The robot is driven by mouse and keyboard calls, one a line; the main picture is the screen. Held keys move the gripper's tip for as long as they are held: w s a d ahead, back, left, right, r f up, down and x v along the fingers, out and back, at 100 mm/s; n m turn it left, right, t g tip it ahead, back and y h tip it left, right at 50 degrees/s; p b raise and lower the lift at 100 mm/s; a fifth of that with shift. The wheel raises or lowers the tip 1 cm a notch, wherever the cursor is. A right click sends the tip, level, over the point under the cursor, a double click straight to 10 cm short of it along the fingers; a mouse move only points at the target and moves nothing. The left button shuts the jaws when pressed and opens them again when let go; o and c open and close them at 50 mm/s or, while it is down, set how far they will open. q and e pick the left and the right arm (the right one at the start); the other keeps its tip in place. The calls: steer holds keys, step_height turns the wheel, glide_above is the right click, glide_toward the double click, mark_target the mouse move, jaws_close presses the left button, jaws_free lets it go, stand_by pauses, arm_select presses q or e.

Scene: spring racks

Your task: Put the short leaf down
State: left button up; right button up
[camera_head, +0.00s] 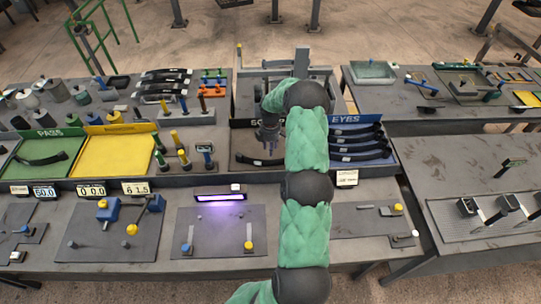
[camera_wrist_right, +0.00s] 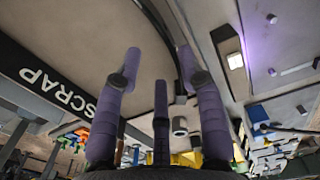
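My right gripper (camera_head: 268,136) hangs over the dark tray marked SCRAP (camera_head: 240,126), with my arm covering the tray's right part. A dark curved leaf (camera_head: 258,161) lies in that tray, just below the gripper; I take it for the short leaf. In the wrist view the fingers of the right gripper (camera_wrist_right: 157,62) are spread apart with nothing clasped between them. The dark curved leaf (camera_wrist_right: 166,30) shows beyond the fingertips, apart from them as far as I can tell. The SCRAP wall (camera_wrist_right: 45,82) stands at the left there. My left gripper is not in view.
A green PASS tray (camera_head: 22,148) holds another dark leaf (camera_head: 42,160). A yellow tray (camera_head: 115,155) beside it is empty. A blue tray (camera_head: 340,123) holds several stacked leaves (camera_head: 362,142). Upright pegs (camera_head: 182,157) stand left of the SCRAP tray. A lit purple lamp (camera_head: 218,197) lies in front.

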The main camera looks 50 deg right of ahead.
steer(key=w+a+f+m+t+y, duration=0.15)
steer(key=a+f, duration=0.35)
steer(key=a, duration=0.9)
steer(key=w+a+f+m+g+y, duration=0.15)
steer(key=a+f, duration=0.25)
steer(key=a, duration=1)
steer(key=s+a+f+m, duration=0.1)
steer(key=s+a+m, duration=0.2)
steer(key=s+a, duration=0.5)
steer(key=s+a+f+m+y, duration=0.1)
steer(key=s+a+m, duration=0.3)
steer(key=s+a, duration=0.5)
steer(key=a, duration=0.5)
steer(key=shift+s+a+m, duration=0.3)
steer(key=shift+a, duration=0.1)
